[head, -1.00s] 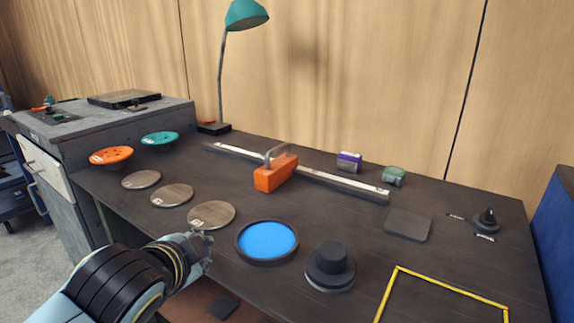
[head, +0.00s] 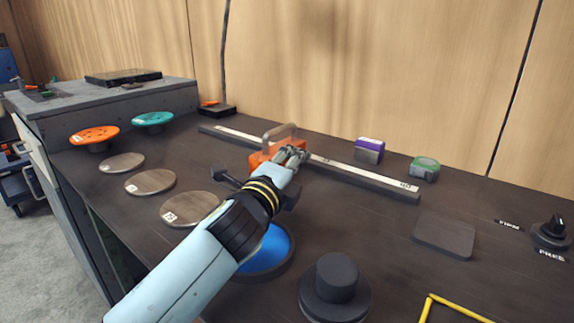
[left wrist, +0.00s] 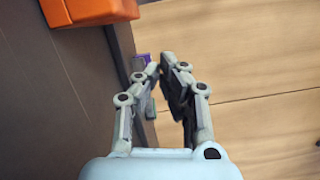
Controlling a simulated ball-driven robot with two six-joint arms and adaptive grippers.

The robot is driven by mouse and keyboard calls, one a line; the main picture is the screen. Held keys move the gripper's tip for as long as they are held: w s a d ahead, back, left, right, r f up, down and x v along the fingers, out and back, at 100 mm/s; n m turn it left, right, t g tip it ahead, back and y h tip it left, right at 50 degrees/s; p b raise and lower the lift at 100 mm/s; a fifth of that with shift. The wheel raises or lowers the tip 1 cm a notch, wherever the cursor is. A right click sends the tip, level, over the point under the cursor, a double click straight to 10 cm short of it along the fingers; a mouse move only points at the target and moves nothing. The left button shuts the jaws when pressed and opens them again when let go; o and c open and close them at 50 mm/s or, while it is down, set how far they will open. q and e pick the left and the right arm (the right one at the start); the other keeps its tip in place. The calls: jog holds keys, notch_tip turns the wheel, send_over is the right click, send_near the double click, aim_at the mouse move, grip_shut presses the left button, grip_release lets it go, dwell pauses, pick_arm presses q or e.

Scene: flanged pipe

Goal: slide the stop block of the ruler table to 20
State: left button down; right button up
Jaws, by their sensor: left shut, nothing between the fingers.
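The orange stop block (head: 262,157), with a grey handle on top, sits on the long ruler (head: 350,174) at the back of the dark table. A number that looks like 40 is at the ruler's right end; the mark at the block is hidden. My left gripper (head: 292,154) is shut and empty, at the block's front right side and covering part of it. Whether they touch is unclear. In the left wrist view the closed fingers (left wrist: 165,66) are beside the orange block (left wrist: 90,10), which shows at the upper left. My right gripper is not in view.
A purple-and-white box (head: 369,150) and a green item (head: 424,168) stand behind the ruler's right part. A blue round pad (head: 268,250) and a black knob (head: 335,278) are in front. Wooden discs (head: 150,181) lie to the left. A selector knob (head: 551,231) is far right.

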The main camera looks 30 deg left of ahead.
aim_at(289, 141)
pick_arm(q)
jog(key=w, duration=0.4)
jog(key=shift+a, duration=0.2)
jog(key=a, duration=0.2)
jog(key=w+a, duration=0.1)
jog(key=shift+w+r, duration=0.1)
jog(key=shift+r, duration=0.3)
jog(key=shift+a, duration=0.5)
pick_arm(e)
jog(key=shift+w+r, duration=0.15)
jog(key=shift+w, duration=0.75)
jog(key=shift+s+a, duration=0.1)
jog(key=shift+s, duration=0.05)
